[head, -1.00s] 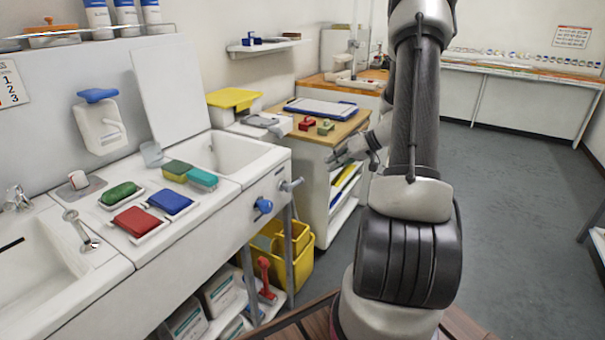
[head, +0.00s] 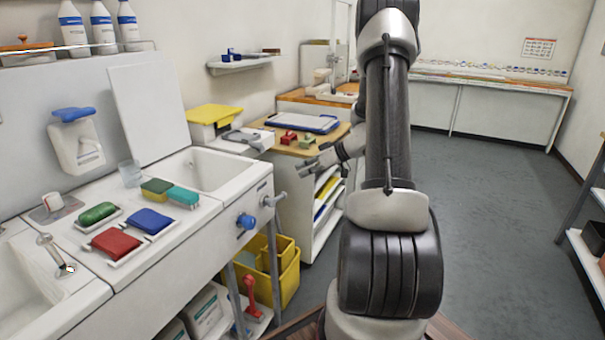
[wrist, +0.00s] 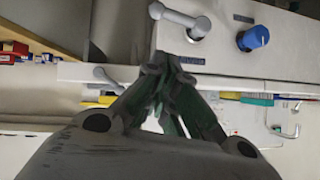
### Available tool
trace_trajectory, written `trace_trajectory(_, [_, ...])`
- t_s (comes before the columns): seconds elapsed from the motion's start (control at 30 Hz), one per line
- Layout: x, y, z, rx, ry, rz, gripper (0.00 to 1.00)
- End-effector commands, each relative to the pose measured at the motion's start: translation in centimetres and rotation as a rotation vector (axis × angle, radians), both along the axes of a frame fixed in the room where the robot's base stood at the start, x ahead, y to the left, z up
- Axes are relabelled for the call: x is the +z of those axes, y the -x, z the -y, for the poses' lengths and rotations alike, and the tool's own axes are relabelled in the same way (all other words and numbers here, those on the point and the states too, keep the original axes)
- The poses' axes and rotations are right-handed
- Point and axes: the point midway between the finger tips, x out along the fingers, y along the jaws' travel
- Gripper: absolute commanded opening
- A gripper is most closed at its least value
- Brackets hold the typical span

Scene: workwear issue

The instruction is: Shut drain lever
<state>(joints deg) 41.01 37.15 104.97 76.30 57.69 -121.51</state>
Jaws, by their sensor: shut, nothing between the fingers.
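A grey lever handle (head: 273,199) sticks out of the sink unit's front panel, near its right end. A blue knob (head: 246,221) sits to its left. In the wrist view the grey lever (wrist: 180,18) is at the top centre, with the blue knob (wrist: 252,38) to its right. Labels beside both are too small to read. My gripper (head: 305,171) is shut and empty, to the right of and above the lever in the head view. In the wrist view my gripper's closed fingertips (wrist: 167,66) appear just below the lever, apparently apart from it.
The sink unit (head: 140,270) holds red, blue and green pads in trays on top. A wooden-topped cabinet (head: 272,140) with open shelves stands behind my gripper. A yellow bucket (head: 286,280) is under the sink's right end. Grey floor (head: 490,230) is clear to the right.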

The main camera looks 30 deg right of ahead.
Motion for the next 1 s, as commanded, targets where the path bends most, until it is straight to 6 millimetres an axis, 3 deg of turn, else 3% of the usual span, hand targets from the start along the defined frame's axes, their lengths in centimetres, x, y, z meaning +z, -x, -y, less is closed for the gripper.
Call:
trace_trajectory(0.33, [-4.2, -4.9, -3.9, 0.002, -0.001, -0.003, 0.0])
trace_trajectory(0.6, [-7.4, -5.1, -4.6, -0.001, -0.002, -0.003, 0.0])
trace_trajectory(1.0, [-7.9, -5.2, -4.8, -0.001, -0.001, -0.001, 0.0])
